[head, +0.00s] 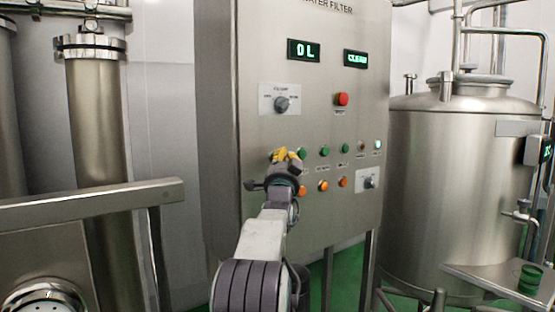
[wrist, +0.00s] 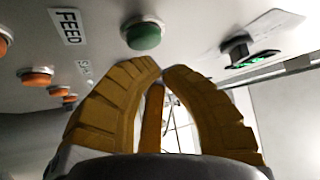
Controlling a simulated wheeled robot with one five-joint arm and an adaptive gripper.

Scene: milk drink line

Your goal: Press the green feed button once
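A round green button (wrist: 143,33) sits on the grey panel face in the wrist view, beside a white FEED label (wrist: 68,25). It lies just past my fingertips, with what looks like a small gap; contact cannot be told. My gripper (wrist: 163,70) has yellow ribbed fingers whose tips come together with nothing held between them. In the head view my gripper (head: 287,153) is in front of the lower left part of the control panel (head: 270,60). Green buttons (head: 324,151) show in a row to its right; it hides part of that row. The small labels there are unreadable.
Orange buttons (head: 323,186) sit below the green row; one is also close in the wrist view (wrist: 37,75). A red button (head: 342,99), a selector knob (head: 281,104) and lit displays (head: 303,50) are higher up. A steel tank (head: 455,190) stands right; a metal rail (head: 90,205) is left.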

